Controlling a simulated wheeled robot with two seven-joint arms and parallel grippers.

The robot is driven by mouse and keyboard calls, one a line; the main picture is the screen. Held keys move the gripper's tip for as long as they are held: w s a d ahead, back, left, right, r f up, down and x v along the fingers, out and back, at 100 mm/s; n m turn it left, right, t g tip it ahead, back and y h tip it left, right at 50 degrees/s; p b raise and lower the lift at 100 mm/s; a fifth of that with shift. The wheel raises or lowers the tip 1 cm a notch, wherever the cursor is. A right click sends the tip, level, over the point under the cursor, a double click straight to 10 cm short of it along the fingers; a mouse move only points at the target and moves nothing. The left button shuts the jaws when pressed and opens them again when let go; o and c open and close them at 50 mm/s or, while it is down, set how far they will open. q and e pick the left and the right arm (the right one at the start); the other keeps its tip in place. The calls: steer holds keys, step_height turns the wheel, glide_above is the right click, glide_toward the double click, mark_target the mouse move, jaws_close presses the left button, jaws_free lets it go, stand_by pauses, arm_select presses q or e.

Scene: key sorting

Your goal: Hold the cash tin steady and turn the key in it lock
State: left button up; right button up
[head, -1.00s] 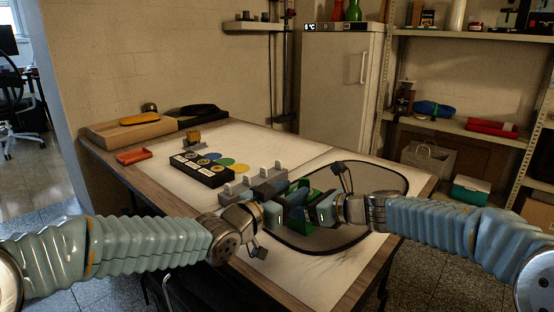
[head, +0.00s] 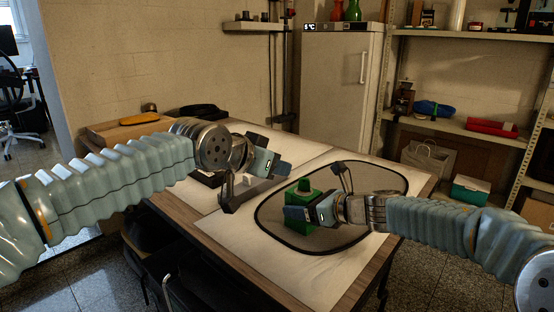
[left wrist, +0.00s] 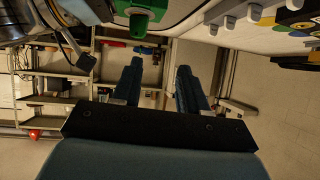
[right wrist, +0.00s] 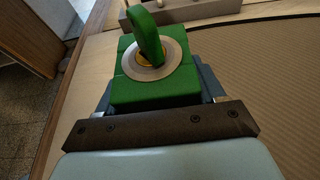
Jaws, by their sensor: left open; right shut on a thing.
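The green cash tin (head: 304,228) stands on the dark-rimmed mat at the right of the table. My right gripper (head: 306,212) is shut on it, with a finger on each side. In the right wrist view, a key with a green bow (right wrist: 150,35) stands upright in the yellow lock in the round grey plate (right wrist: 168,68) on the tin (right wrist: 150,92). My left gripper (head: 264,160) is open and empty, raised to the left of the tin and apart from it. Its two spread fingers show in the left wrist view (left wrist: 162,85).
A grey rack with pale pegs (head: 233,198) stands left of the tin, partly hidden by my left gripper. The black tray behind it is mostly covered by my left arm. The mat (head: 375,172) is clear behind the tin. A wooden tray (head: 98,135) lies at the far left.

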arm_select(q)
steer(key=shift+s+d+r+m+g, duration=0.2)
steer(key=shift+s+d+r+g, duration=0.15)
steer(key=shift+s+r+g, duration=0.3)
steer(key=shift+s+d+r+m+g, duration=0.2)
steer(key=shift+s+d+r+g, duration=0.1)
steer(key=shift+s+r+g, duration=0.3)
steer(key=shift+s+f+t, duration=0.1)
steer(key=shift+t, duration=0.15)
steer(key=o, duration=0.3)
steer(key=shift+o, duration=0.2)
steer(key=shift+s+f, duration=0.1)
steer(key=shift+f, duration=0.2)
steer(key=n+t+y, duration=0.3)
steer(key=n+t, duration=0.2)
glide_toward(304, 184)
steer(key=x, duration=0.9)
